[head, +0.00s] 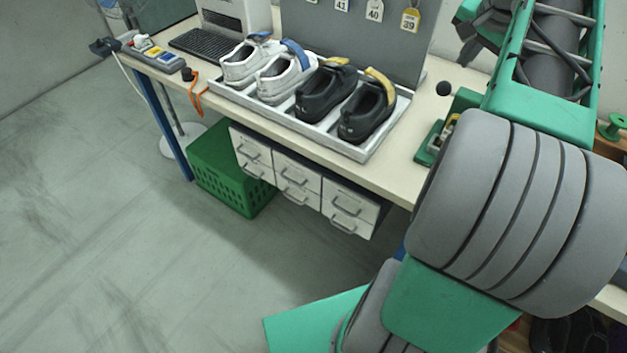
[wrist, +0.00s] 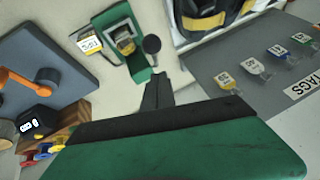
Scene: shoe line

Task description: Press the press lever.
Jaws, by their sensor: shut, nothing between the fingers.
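The green press (wrist: 112,24) stands on the bench in the wrist view, with a white label beside it and a brass-coloured part inside its frame. Its press lever ends in a round black knob (wrist: 151,44). In the head view the press (head: 428,146) is partly hidden behind my arm, and the black knob (head: 443,88) shows above it. My gripper (wrist: 158,78) is shut and empty, its dark fingertips pointing toward the knob. In the picture the tips lie just below the knob; I cannot tell the gap in depth. The gripper is not clearly visible in the head view.
A grey tray (head: 377,147) with white and black shoes lies left of the press. A grey tag board (wrist: 222,62) stands on the right in the wrist view. A dark grey mat (wrist: 72,80) with an orange-handled tool and a wooden block (wrist: 70,113) lie on the left.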

